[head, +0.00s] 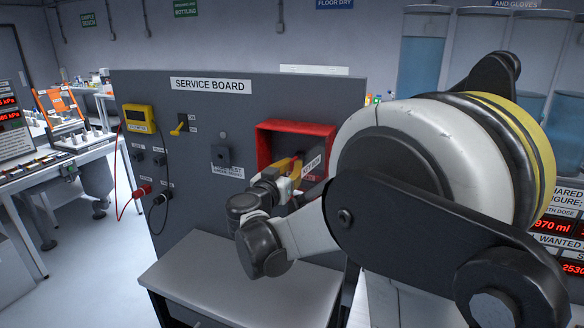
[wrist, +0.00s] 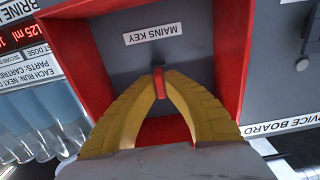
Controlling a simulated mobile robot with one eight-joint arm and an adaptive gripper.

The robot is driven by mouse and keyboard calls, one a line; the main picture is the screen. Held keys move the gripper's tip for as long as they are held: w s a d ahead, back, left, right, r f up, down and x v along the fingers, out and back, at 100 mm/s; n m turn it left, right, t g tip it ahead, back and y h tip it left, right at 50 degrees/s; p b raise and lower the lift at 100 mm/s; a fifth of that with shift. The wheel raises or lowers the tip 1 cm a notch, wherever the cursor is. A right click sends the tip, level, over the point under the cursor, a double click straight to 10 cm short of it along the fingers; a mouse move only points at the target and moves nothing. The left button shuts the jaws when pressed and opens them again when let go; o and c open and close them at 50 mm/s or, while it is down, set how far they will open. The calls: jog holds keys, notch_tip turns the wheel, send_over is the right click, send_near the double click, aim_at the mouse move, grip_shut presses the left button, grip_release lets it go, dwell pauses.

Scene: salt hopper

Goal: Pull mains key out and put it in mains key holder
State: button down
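My gripper (wrist: 160,76) reaches into a red-framed box on the service board. Its two yellow fingers meet at the tips around a small red piece, which looks like the mains key (wrist: 160,86). The box (wrist: 232,60) carries a "MAINS KEY" label on its grey back wall and looks like the mains key holder; it also shows in the head view (head: 297,127). In the head view my gripper (head: 294,170) is at the box opening, and the key cannot be told apart there. Whether the key touches the back wall is unclear.
The grey service board (head: 225,115) has a dark square fitting (head: 221,156) left of the box, a yellow lever (head: 180,125) and a yellow meter (head: 139,118). A grey shelf (head: 240,280) juts out below.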

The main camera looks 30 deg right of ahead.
jog(key=shift+w+d, duration=0.25)
jog(key=shift+d, duration=0.05)
jog(key=c, duration=1)
grip_release()
jog(key=shift+a, duration=0.1)
jog(key=shift+v, duration=3)
jog(key=shift+s, duration=0.1)
jog(key=v, duration=1.2)
